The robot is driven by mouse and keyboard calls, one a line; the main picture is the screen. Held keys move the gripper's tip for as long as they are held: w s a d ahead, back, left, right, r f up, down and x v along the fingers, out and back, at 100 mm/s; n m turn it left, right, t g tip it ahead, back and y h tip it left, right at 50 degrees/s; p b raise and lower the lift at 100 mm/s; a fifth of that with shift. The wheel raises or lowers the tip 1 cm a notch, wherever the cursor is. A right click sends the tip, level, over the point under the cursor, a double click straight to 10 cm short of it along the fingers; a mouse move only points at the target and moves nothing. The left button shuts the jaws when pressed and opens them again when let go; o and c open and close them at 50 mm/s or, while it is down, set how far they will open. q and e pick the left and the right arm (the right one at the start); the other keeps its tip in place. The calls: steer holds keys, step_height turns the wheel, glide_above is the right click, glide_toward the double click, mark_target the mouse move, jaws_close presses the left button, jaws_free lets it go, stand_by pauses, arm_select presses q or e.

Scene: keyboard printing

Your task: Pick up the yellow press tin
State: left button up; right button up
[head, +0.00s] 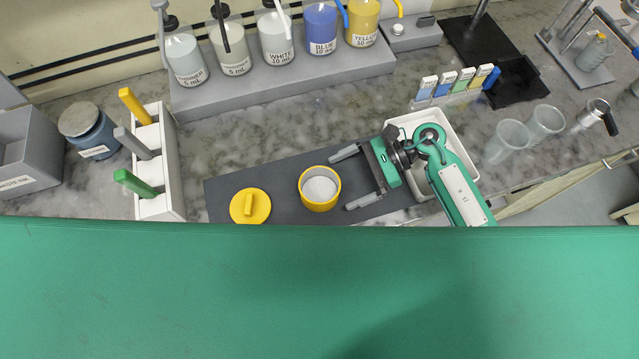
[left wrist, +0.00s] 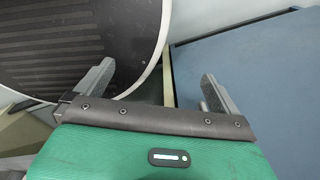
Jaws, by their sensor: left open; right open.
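The yellow press tin (head: 319,189) stands upright and open on a dark mat (head: 285,168) in the head view, with white material inside. Its yellow lid (head: 250,206) with a bar handle lies on the mat to its left. My right gripper (head: 347,180) is open and empty just right of the tin, its two fingers pointing left toward it. The fingertips are close to the tin's right side, and the tin does not look gripped. My left gripper (left wrist: 160,85) shows in the left wrist view, open with nothing between its fingers. The left gripper is not seen in the head view.
A white rack (head: 172,175) with coloured-handled tools stands left of the mat. A white tray (head: 455,130) lies under my right arm. Labelled pump bottles stand on a grey stand (head: 290,82) at the back. Clear cups (head: 507,140) are at right. A round dark surface (left wrist: 70,40) is near my left gripper.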

mark_target(328, 191)
steer(key=shift+r+p+x, duration=0.2)
steer(key=shift+p+x, duration=0.75)
steer(key=p+x, duration=0.1)
steer(key=x, duration=0.2)
steer(key=shift+f+p, duration=0.1)
steer(key=shift+p, duration=0.2)
steer(key=shift+a+f, duration=0.15)
arm_select(q)
steer(key=r, duration=0.2)
steer(key=w+r, duration=0.1)
steer(key=shift+r, duration=0.35)
arm_select(e)
steer(key=shift+f, duration=0.1)
steer(key=c, duration=1)
steer(key=shift+o, duration=0.2)
arm_select(q)
steer(key=shift+w, duration=0.1)
